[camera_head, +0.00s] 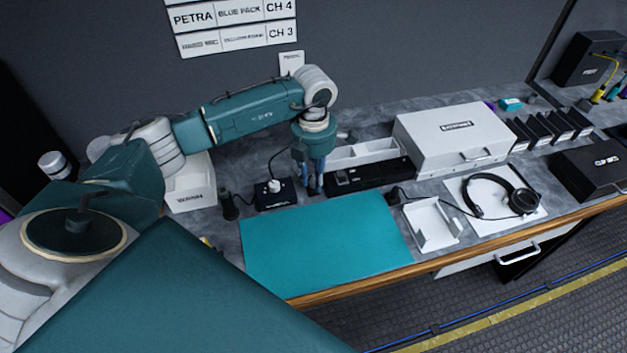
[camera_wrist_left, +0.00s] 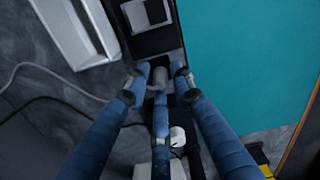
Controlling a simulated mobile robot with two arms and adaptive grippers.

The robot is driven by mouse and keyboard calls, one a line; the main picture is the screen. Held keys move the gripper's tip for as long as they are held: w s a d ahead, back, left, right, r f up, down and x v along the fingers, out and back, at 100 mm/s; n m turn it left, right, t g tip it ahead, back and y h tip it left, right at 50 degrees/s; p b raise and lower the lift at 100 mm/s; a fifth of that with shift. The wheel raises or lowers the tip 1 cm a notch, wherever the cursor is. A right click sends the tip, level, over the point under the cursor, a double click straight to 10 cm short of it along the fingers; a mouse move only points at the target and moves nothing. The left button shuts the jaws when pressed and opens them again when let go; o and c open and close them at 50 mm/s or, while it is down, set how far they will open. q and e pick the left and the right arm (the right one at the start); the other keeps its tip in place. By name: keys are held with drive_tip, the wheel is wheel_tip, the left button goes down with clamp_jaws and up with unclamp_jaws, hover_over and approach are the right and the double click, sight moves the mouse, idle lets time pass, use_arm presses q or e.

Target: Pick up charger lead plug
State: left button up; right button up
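My left gripper (camera_head: 314,190) points down at the back edge of the teal mat, between a black box and a long black unit. A small grey piece (camera_wrist_left: 143,70), possibly the charger lead plug, shows between the tips; a grey cable (camera_wrist_left: 40,68) runs in behind the left finger. I cannot tell whether the fingers touch it. A white plug (camera_head: 274,186) with a dark cable sits on the black box (camera_head: 262,200). My right gripper is out of view.
The teal mat (camera_head: 330,245) is clear. The long black unit (camera_head: 345,183) and a white tray (camera_head: 375,150) stand close to the gripper. A white case (camera_head: 455,135), a white holder (camera_head: 432,225) and headphones (camera_head: 520,200) are at the right. A wall is behind.

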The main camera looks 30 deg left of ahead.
use_arm(q)
clamp_jaws()
drive_tip(key=shift+r, duration=0.15)
